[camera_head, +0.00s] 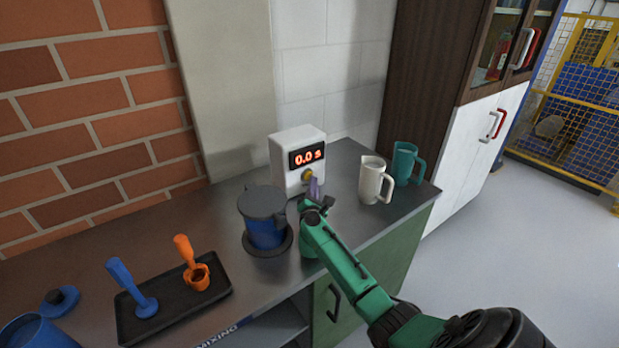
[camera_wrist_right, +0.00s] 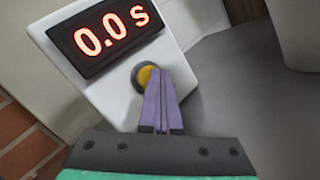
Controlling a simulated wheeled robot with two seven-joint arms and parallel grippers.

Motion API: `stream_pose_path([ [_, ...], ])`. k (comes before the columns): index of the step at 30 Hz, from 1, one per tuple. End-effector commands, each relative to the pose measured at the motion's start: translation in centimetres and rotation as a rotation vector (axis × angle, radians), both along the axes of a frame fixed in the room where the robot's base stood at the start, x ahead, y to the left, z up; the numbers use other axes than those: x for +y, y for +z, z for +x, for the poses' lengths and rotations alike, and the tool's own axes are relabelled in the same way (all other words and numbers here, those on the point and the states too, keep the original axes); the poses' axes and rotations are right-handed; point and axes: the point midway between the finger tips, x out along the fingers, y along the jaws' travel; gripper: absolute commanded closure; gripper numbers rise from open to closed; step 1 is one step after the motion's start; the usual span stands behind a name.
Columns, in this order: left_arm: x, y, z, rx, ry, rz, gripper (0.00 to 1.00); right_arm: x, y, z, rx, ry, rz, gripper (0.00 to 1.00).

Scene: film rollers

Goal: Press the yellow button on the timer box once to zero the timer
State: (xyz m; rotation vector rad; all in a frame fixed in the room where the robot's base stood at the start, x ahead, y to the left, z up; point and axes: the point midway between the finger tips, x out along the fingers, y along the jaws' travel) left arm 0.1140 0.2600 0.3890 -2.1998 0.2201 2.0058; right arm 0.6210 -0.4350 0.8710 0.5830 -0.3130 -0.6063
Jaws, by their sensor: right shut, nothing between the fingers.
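The white timer box (camera_head: 297,150) stands on the counter against the wall, and its display (camera_head: 306,156) reads 0.0 s. Its yellow button (camera_head: 308,174) is below the display. My right gripper (camera_head: 314,186) is shut and empty, with its purple fingertips right at the button. In the right wrist view the fingertips (camera_wrist_right: 158,72) overlap the lower right part of the yellow button (camera_wrist_right: 146,76); whether they touch it I cannot tell. The display (camera_wrist_right: 105,34) also reads 0.0 s there. My left gripper is not in view.
A blue pot with a dark lid (camera_head: 262,204) stands just left of my right gripper. A white pitcher (camera_head: 372,181) and a teal pitcher (camera_head: 404,162) stand to the right. A black tray (camera_head: 190,303) with blue and orange tools lies at the left.

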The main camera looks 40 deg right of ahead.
Motion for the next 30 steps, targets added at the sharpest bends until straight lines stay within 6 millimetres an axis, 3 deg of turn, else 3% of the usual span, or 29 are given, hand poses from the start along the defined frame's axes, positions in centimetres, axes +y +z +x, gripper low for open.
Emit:
stream_pose_path([
  [6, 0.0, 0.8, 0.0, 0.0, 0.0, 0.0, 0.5, 0.1, 0.1, -1.2, 0.001, 0.001, 0.0, 1.0],
  [17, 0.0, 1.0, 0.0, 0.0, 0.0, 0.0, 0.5, 0.1, 0.0, -1.7, 0.001, 0.001, 0.0, 1.0],
  [30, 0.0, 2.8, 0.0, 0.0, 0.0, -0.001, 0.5, 0.2, 0.1, -5.9, 0.001, 0.001, 0.001, 1.0],
])
